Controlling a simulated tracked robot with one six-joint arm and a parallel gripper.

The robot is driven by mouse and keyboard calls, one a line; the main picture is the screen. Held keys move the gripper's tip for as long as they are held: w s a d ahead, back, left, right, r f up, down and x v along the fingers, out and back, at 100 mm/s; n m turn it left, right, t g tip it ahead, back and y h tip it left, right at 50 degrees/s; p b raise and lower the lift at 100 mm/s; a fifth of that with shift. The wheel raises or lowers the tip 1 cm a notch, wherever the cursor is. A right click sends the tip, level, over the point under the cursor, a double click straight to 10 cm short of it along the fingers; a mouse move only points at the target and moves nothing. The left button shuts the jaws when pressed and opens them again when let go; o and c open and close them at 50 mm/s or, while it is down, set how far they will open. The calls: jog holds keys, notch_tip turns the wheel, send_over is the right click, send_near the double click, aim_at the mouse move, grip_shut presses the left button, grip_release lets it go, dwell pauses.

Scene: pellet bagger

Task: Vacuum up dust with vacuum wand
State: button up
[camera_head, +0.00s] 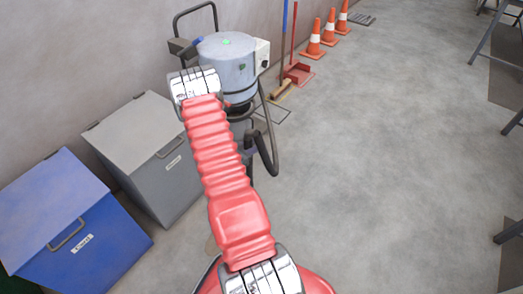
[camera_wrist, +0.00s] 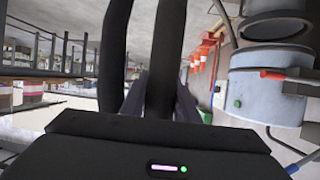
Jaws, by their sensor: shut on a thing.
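The industrial vacuum (camera_head: 227,62), a grey drum on a dark frame, stands by the wall in the head view. It shows sideways at the right of the wrist view (camera_wrist: 268,82). A black hose (camera_head: 268,135) loops down at its side. In the wrist view my gripper (camera_wrist: 158,95) is shut on a black tube (camera_wrist: 168,45), which I take for the vacuum wand. A second black tube (camera_wrist: 115,50) runs beside it. The wand's nozzle is out of view. In the head view my arm hides the gripper. I cannot make out dust clearly.
A blue bin (camera_head: 62,215) and a grey lidded bin (camera_head: 150,150) stand along the wall at left. Orange cones (camera_head: 314,40), a red dustpan (camera_head: 298,72) and a broom (camera_head: 281,88) are beyond the vacuum. Metal stand legs edge the right. The floor between (camera_head: 385,150) is clear.

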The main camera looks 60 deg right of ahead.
jog(key=w+a+r+n+t+y, duration=0.1)
jog(key=w+a+r+n+t, duration=0.25)
jog(key=w+a+r, duration=0.45)
jog(key=w+a+r+n+t+y, duration=0.1)
jog(key=w+a+r+n+t, duration=0.25)
jog(key=w+a, duration=0.45)
jog(key=w+a+r+n+t, duration=0.3)
jog(key=w+a+r+t, duration=0.2)
jog(key=w, duration=0.6)
jog(key=w+a+r+n+t+y, duration=0.1)
jog(key=a+r+n+y, duration=0.4)
jog(key=a, duration=1.1)
jog(key=w+a+r+n+t+y, duration=0.1)
jog(key=a+r+n+t+y, duration=0.2)
jog(key=a, duration=1.4)
notch_tip(320, 180, up, 5)
jog(key=n+y, duration=0.2)
jog(key=y, duration=0.1)
jog(key=shift+a+r+n+t, duration=0.2)
jog(key=shift+a+n+t, duration=0.1)
jog(key=shift+n, duration=0.1)
jog(key=shift+s+d, duration=0.1)
jog(key=shift+d, duration=0.15)
